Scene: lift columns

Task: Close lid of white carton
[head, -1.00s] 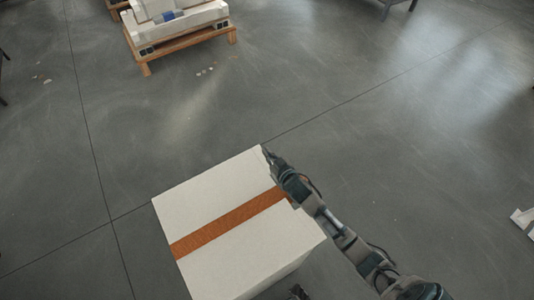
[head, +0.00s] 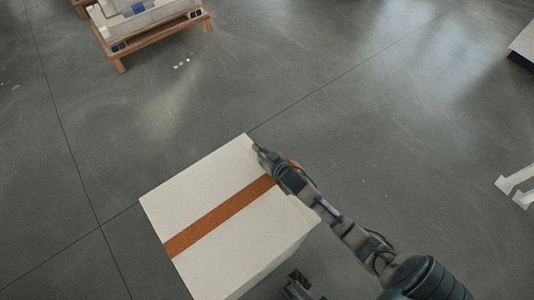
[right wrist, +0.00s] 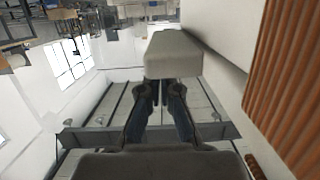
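The white carton (head: 190,200) stands at the lower middle of the head view, with a brown stripe across its top. Its top looks flat, with no open gap visible. My right gripper (head: 258,150) is at the carton's far right corner, and its arm runs along the right edge. In the right wrist view, the two fingers of my right gripper (right wrist: 161,90) point at a pale block (right wrist: 172,52) beside the carton's white side (right wrist: 218,32). I cannot tell whether they grip it. My left gripper cannot be made out for certain.
A wooden pallet (head: 160,40) with white goods stands at the upper left, well apart from the carton. White pieces (head: 515,184) lie at the right edge. The grey floor (head: 400,130) between is clear. A dark mechanical part (head: 300,285) shows below the carton.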

